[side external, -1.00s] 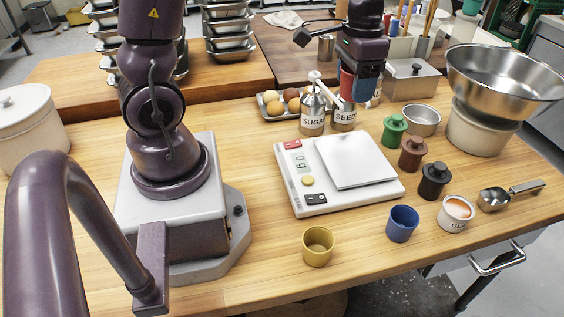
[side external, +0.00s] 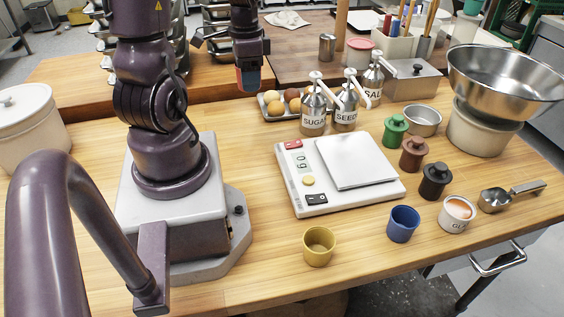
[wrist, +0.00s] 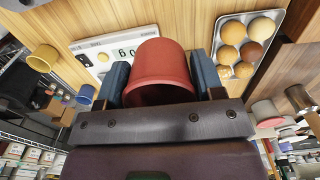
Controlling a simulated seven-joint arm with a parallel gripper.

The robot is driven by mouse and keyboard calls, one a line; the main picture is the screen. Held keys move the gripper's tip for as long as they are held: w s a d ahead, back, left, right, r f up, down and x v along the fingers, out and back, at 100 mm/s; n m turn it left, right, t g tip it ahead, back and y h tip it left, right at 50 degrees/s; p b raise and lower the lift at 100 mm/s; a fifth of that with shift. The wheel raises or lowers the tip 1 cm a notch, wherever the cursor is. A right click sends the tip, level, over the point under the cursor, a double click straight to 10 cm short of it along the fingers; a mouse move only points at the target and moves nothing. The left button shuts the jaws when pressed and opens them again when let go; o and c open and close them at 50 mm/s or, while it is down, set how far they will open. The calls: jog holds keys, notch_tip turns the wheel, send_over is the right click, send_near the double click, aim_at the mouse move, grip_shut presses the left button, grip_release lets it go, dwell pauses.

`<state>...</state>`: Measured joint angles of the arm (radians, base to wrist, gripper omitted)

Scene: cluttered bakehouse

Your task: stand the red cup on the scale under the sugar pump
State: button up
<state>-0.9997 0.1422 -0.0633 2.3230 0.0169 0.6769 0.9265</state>
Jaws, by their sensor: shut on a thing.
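The red cup (wrist: 162,62) is held between the blue fingers of my gripper (side external: 248,78). In the side view the cup is mostly hidden behind the fingers. My gripper is high at the back, left of the sugar pump and above the egg tray's left end. The white scale (side external: 317,207) stands mid-table with a bare square plate (side external: 352,160). It also shows in the wrist view (wrist: 92,44), partly hidden by the cup. The sugar pump (side external: 313,117) stands at the scale's back left edge, with its spout pointing right and toward the plate.
The seeds pump (side external: 346,113) and salt pump (side external: 374,86) stand right of the sugar pump. The egg tray (side external: 271,117) lies behind it. A yellow cup (side external: 319,247) and blue cup (side external: 403,225) stand in front. Green (side external: 394,132), brown (side external: 413,155) and black (side external: 434,182) lidded pots stand right.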

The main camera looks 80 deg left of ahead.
aim_at(254, 151)
notch_tip(254, 151, down, 18)
jog(key=shift+f, duration=0.2)
dwell(0.4)
jog(key=shift+f, duration=0.1)
jog(key=o, duration=0.9)
notch_tip(254, 151, up, 12)
jog(key=w+d+r+t, duration=0.1)
jog(key=w+d+r, duration=0.1)
jog(key=d+r, duration=0.3)
jog(key=w+d+r+t+y, duration=0.1)
jog(key=w+d+r, duration=0.1)
jog(key=d+r, duration=0.3)
jog(key=w+d+r+t, duration=0.2)
jog(key=d+r, duration=0.4)
jog(key=r, duration=0.1)
jog(key=shift+w+r, duration=0.3)
jog(key=shift+r, duration=0.1)
jog(key=shift+t+h, duration=0.5)
jog(key=shift+t, duration=0.3)
jog(key=s+d+r, duration=0.1)
jog(key=d, duration=0.1)
jog(key=s+d+r, duration=0.1)
jog(key=d+r, duration=0.1)
jog(key=s+d+r, duration=0.1)
jog(key=d, duration=0.1)
jog(key=shift+s+d+r, duration=0.2)
jog(key=shift+d, duration=0.1)
jog(key=shift+c, duration=1.2)
